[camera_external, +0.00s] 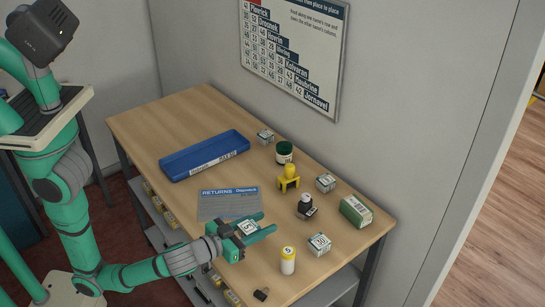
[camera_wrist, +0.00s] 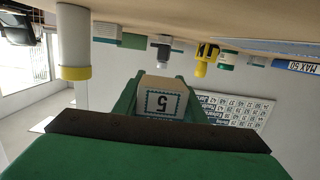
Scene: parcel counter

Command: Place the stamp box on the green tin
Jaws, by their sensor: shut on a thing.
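The stamp box (camera_external: 247,227) is a small pale box with a stamp-like frame and a 5 on its label. My gripper (camera_external: 257,229) is shut on it, over the front part of the counter beside the returns sheet. In the wrist view the stamp box (camera_wrist: 163,101) sits between the green fingers (camera_wrist: 160,92). A round dark green tin (camera_external: 284,152) with a white band stands upright near the wall, behind the yellow object, well apart from my gripper. It appears small in the wrist view (camera_wrist: 227,60). Nothing is seen on top of it.
A yellow object (camera_external: 288,178), a black-and-white stamper (camera_external: 305,206), a green carton (camera_external: 355,211) and a white-and-yellow cylinder (camera_external: 288,261) stand on the counter. Similar small boxes (camera_external: 319,244) stand among them. A blue tray (camera_external: 205,155) lies at left; the returns sheet (camera_external: 228,203) lies flat.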

